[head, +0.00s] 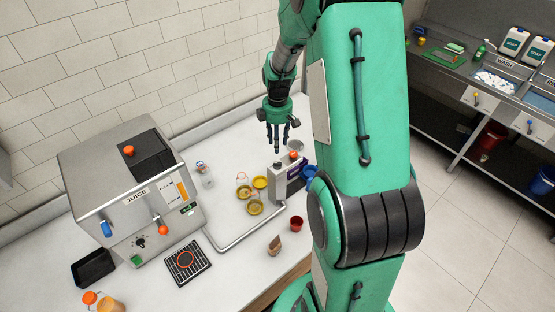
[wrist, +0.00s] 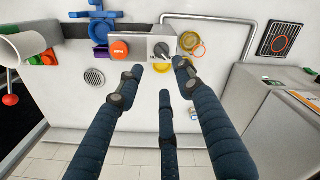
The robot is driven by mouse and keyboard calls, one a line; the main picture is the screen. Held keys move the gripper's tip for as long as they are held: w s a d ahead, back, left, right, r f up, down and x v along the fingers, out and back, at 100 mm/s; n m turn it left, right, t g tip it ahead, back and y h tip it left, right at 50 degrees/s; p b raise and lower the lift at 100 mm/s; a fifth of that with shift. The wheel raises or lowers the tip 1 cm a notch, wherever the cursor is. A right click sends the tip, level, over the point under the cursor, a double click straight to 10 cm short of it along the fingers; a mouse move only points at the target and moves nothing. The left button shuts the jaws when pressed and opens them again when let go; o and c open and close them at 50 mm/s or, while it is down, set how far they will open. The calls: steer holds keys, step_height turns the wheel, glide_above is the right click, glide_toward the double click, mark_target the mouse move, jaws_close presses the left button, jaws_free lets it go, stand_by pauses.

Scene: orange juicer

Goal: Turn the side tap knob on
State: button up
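A small grey box (head: 284,180) joined to a metal pipe (head: 243,236) stands on the white counter. It carries an orange round knob (wrist: 118,49) and a dark knob with a light pointer (wrist: 161,50). The large steel juicer (head: 105,190) has blue and orange handles (head: 163,229) and a black dial (head: 140,242) on its front. No label marks which is the side tap knob. My gripper (head: 278,148) is above and behind the box, fingers downward. In the wrist view its three dark fingers (wrist: 156,70) are spread, empty and apart from the knobs.
A black drip grate (head: 187,262) lies before the juicer. The tiled wall is close behind the counter. A sink unit (head: 495,80) stands at right.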

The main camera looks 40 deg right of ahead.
mark_target(277, 165)
step_height(277, 165, down, 10)
steer(key=shift+f+p, duration=0.1)
steer(key=shift+p, duration=0.2)
stand_by(0.3)
jaws_close()
